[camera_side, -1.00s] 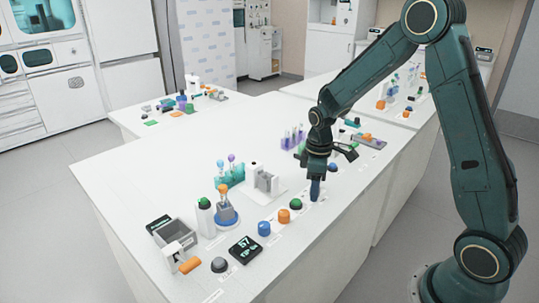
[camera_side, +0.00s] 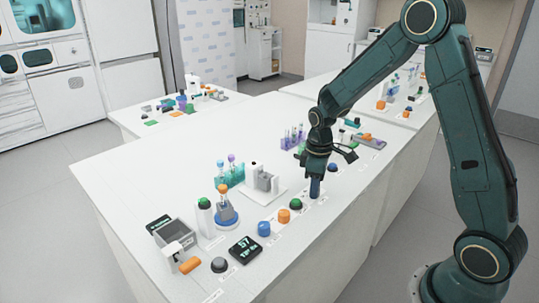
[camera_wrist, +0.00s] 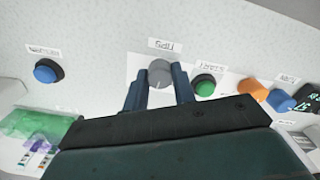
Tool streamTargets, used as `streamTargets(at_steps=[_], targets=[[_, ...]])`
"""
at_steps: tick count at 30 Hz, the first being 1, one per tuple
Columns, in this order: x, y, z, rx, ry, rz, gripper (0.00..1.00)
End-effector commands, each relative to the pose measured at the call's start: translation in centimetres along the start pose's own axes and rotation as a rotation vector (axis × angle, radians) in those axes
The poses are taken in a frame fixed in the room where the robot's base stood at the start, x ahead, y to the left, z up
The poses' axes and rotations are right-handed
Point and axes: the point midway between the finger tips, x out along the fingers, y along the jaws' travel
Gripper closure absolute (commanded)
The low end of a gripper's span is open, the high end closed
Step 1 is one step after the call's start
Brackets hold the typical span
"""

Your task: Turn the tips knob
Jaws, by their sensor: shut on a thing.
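In the wrist view the tips knob (camera_wrist: 160,73) is a round grey knob with a pale mark line, on a white plate below a "TIPS" label (camera_wrist: 164,45). My gripper (camera_wrist: 162,78) has a dark finger on each side of the knob and is shut on it. In the side view my gripper (camera_side: 315,188) points straight down at the bench's right edge. The knob is hidden behind its fingers there.
A green button (camera_wrist: 204,85) sits close to the right of the knob, then an orange knob (camera_wrist: 251,90) and a blue knob (camera_wrist: 280,100). A blue button (camera_wrist: 48,71) lies to the left. A tube rack (camera_side: 293,138) stands behind the gripper.

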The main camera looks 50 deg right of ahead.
Motion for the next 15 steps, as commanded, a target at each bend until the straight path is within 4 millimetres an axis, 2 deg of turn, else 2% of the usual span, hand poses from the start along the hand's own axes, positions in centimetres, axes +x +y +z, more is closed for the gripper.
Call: streamTargets(at_steps=[15], targets=[[-0.09,0.01,-0.04,0.393,0.001,0.0,0.96]])
